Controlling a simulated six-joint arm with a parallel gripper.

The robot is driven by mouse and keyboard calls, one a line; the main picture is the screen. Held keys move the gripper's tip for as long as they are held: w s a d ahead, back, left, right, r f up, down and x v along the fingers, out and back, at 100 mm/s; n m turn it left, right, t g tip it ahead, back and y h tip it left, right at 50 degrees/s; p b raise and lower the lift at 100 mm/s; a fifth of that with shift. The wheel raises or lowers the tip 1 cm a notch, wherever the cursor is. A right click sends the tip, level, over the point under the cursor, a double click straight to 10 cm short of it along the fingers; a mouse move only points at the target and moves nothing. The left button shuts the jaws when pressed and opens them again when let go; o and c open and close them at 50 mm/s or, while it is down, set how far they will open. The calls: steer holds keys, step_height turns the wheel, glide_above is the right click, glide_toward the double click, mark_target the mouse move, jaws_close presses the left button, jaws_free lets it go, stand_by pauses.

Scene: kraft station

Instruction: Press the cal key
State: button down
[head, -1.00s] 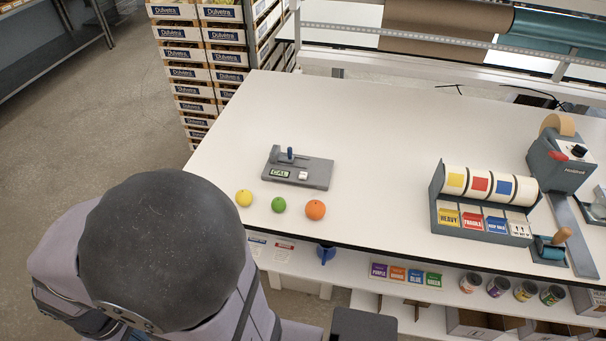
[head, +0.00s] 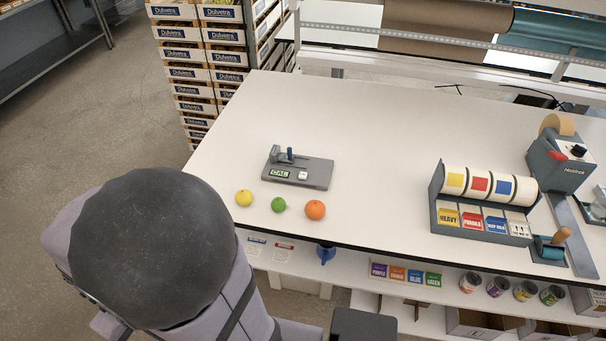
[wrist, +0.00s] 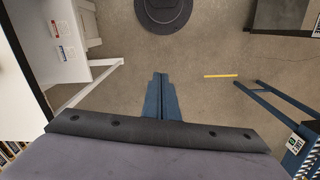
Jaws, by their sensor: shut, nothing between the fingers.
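A flat grey device (head: 318,178) sits on the white table in the head view. Its front left has a small dark panel with green letters reading CAL (head: 279,173), and a small white key (head: 303,175) lies to the right of that panel. A blue-grey lever or post stands at its back left. My gripper (wrist: 161,76) shows in the wrist view with its two blue fingers together and nothing between them. It is over the floor, away from the device, which the wrist view does not show. In the head view the gripper itself cannot be made out.
A label roll holder (head: 474,231) stands to the right. The table (head: 375,140) is clear between and behind them.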

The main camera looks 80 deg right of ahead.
steer(key=s+d+f+m+g+h, duration=0.1)
steer(key=s+d+m, duration=0.2)
steer(key=s+d, duration=0.6)
steer(key=s+d+f+m+g, duration=0.1)
steer(key=s+d+m, duration=0.25)
steer(key=d, duration=0.85)
steer(key=s+d+f+m+g+h, duration=0.1)
steer(key=s+d+m, duration=0.1)
steer(key=s+d, duration=0.7)
step_height(320, 180, up, 10)
steer(key=r+h, duration=0.1)
steer(key=h, duration=0.6)
glide_above(303, 176)
steer(key=shift+w+a+f+m, duration=0.25)
steer(key=shift+f+m, duration=0.05)
steer(key=shift+m, duration=0.65)
steer(key=shift+f, duration=0.1)
step_height(303, 176, down, 7)
steer(key=b, duration=0.5)
steer(key=shift+f+b, duration=0.15)
steer(key=shift+b, duration=0.25)
steer(key=shift+f+b, duration=0.65)
steer(key=shift+b, duration=0.2)
